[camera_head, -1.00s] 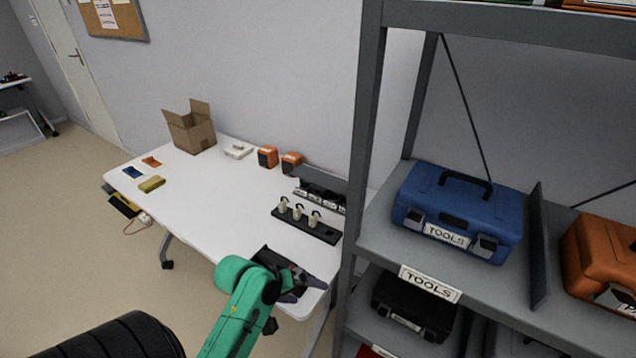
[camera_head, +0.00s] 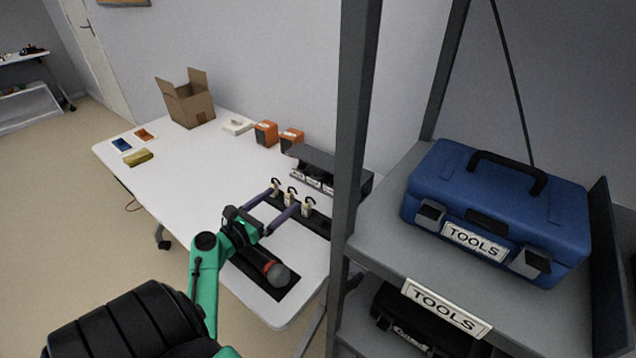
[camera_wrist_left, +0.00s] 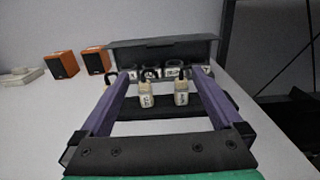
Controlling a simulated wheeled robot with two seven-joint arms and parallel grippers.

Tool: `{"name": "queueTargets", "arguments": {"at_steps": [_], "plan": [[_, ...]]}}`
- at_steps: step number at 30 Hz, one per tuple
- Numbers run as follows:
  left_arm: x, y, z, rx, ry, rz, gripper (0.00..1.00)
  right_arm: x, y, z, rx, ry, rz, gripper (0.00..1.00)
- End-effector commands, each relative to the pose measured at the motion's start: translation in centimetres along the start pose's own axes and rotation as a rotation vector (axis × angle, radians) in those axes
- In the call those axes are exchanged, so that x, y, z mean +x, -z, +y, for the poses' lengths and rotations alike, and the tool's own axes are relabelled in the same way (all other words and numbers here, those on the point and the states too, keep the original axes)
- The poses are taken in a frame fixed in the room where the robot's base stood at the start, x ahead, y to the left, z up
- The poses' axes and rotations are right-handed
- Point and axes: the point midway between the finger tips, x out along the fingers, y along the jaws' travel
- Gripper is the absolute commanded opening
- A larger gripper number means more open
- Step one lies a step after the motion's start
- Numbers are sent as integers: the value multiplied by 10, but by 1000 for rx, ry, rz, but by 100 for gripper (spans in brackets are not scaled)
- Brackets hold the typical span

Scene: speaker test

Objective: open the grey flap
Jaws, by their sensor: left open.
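The grey flap (camera_head: 330,165) is the dark panel on top of a long dark box at the back right of the table. In the left wrist view the flap (camera_wrist_left: 165,47) spans the box top, above a row of white labels. It looks lowered. My left gripper (camera_head: 287,197) is open and empty, pointing at the box. In the wrist view its two purple fingers (camera_wrist_left: 166,75) reach toward the box's front, seemingly short of it. White-labelled plugs (camera_head: 291,196) stand on a black strip (camera_head: 318,222) by the fingertips. My right gripper is out of view.
A microphone (camera_head: 276,272) lies on a dark mat (camera_head: 262,285) below my left wrist. Two orange speakers (camera_head: 266,134) stand left of the box. A grey shelf post (camera_head: 352,130) rises close at the right. The table's left middle (camera_head: 190,185) is clear.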

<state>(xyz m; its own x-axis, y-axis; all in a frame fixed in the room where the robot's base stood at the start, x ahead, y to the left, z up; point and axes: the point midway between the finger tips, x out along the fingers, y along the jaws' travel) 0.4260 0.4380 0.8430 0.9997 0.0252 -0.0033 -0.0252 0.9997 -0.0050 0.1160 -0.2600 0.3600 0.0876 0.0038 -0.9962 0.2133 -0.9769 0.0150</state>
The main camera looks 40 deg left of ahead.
Motion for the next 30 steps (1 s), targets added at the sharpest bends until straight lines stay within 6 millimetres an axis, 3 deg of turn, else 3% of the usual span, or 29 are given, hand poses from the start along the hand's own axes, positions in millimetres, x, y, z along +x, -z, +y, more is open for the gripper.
{"name": "queueTargets", "arguments": {"at_steps": [5,12,16,21,28,30], "plan": [[32,-6,-1,1,3,-3,100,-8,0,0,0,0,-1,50],[98,-4,-1,2,4,0,100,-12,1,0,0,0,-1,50],[126,-3,-1,3,4,1,100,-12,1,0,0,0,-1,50],[142,-3,-1,4,3,3,100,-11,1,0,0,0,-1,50],[143,-2,-2,5,3,3,100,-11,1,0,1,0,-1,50],[142,-2,-2,5,3,3,73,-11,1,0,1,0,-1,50]]}}
